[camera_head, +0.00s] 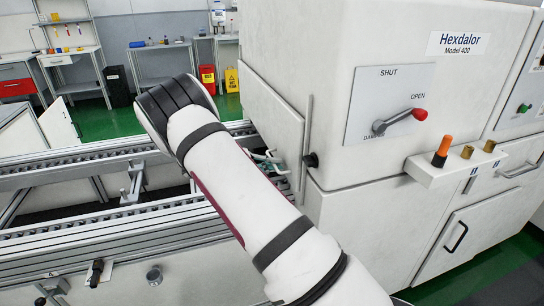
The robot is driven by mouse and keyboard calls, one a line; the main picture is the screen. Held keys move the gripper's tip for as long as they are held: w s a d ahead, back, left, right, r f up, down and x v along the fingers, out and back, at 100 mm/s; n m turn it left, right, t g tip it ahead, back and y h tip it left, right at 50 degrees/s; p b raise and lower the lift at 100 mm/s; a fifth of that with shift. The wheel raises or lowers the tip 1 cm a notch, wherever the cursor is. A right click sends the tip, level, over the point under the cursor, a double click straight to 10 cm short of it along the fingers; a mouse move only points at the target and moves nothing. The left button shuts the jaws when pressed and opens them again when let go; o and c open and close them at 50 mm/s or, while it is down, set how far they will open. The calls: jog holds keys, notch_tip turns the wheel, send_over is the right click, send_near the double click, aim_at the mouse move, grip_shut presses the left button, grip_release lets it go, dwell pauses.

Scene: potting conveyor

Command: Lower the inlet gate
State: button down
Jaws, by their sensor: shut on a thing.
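The inlet gate (268,115) appears to be the pale panel at the left end of the white machine, above the conveyor. A thin upright rod (307,128) and a black knob (311,160) are beside its right edge. My gripper (268,160) is at the panel's lower edge, mostly hidden behind my arm. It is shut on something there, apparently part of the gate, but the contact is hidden. The gate's lower edge is still above the conveyor rails.
The conveyor (100,218) runs from the left to the machine (400,55). A red-tipped lever (420,114) on the machine's front points to OPEN. An orange-topped peg (441,150) stands on a small ledge. Benches (161,48) stand behind.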

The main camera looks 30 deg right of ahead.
notch_tip(320, 180, down, 8)
jog(key=b, duration=0.3)
jog(key=shift+a+r, duration=0.1)
jog(key=shift+r, duration=0.15)
jog(key=shift+s+a+f, duration=0.1)
jog(key=shift+s+f, duration=0.1)
jog(key=shift+f, duration=0.3)
jog(key=c, duration=1.7)
grip_release()
jog(key=shift+f, duration=0.1)
jog(key=shift+w, duration=0.1)
